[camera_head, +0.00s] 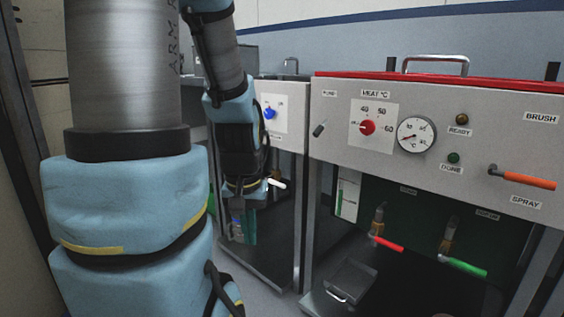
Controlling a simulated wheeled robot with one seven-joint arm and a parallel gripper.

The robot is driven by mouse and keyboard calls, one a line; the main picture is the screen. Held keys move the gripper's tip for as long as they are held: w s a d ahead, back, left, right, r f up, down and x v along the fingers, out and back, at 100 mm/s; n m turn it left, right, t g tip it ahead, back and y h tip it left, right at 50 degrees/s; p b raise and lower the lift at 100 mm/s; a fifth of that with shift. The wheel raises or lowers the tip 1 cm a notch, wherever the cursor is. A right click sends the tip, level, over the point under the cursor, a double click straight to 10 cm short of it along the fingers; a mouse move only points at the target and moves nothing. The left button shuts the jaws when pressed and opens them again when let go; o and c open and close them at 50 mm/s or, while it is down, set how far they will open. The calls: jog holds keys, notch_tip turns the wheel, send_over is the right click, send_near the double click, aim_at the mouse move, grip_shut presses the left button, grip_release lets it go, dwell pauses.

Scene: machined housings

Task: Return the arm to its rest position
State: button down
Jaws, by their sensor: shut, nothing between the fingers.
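My gripper (243,232) hangs at the lower end of my blue and grey arm, left of the middle of the picture, pointing down. It is small and dark here, and its fingers are shut with nothing seen between them. It is in front of the left machine's open bay, and I cannot tell how far it is from the machine. My large near arm links fill the left side and hide what is behind them.
A grey machine (468,117) with a red top, dial, knobs and orange-handled lever (523,179) stands at right. Red (387,244) and green (464,266) handles and a metal tray (350,279) sit in its bay. A second machine (285,104) stands left of it.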

notch_tip(320, 180, up, 31)
jog(key=p, duration=2.9)
